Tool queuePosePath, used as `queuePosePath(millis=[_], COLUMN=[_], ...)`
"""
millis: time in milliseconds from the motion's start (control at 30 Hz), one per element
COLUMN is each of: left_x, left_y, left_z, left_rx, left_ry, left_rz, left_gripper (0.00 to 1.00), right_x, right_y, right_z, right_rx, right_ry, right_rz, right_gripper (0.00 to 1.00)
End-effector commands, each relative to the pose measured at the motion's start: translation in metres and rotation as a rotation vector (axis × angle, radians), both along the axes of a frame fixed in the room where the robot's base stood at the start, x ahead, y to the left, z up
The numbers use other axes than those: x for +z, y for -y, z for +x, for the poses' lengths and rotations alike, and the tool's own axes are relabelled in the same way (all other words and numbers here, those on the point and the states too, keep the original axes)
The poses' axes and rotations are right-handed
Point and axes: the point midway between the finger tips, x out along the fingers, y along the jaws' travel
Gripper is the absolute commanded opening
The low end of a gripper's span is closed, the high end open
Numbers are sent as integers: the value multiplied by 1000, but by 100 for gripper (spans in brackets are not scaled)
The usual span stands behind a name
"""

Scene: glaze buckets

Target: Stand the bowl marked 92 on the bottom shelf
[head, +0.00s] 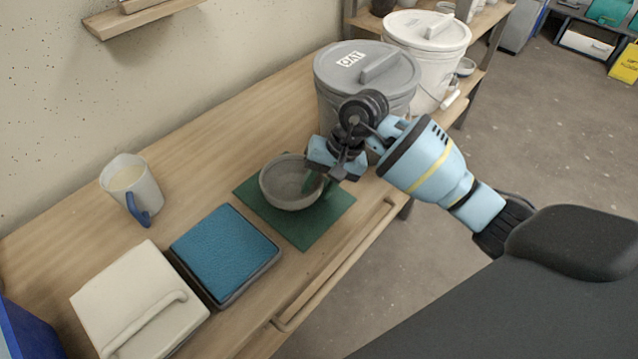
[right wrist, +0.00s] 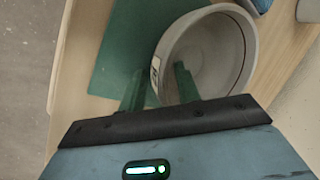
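A grey round bowl (head: 290,183) stands upright on a dark green mat (head: 318,222) on the wooden bench. In the right wrist view the bowl (right wrist: 212,58) carries a small pale label on its wall, too small to read. My right gripper (head: 322,183) is at the bowl's right-hand rim in the head view. In the right wrist view its two green fingers (right wrist: 160,80) stand apart, one inside the bowl and one outside, with the labelled wall between them. A wooden shelf unit (head: 482,22) stands at the back right; its lower part is partly hidden by buckets. My left gripper is out of view.
A grey lidded bucket (head: 335,65) and a white lidded bucket (head: 428,38) stand beyond my right gripper. Floor is open at right.

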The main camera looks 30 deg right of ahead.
Motion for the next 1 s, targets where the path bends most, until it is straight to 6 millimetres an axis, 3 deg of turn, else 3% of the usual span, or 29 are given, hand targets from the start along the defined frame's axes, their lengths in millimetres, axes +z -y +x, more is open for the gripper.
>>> queuePosePath(millis=[233,700,1000], left_x=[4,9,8], left_y=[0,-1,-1], left_z=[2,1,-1], left_rx=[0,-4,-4], left_ry=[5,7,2], left_rz=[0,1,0], left_gripper=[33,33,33], right_x=[14,94,112], right_y=[6,40,47], right_z=[0,-10,-13], right_rx=[-1,-1,0], right_ry=[3,1,-2], right_rz=[-3,-3,0], right_gripper=[34,34,34])
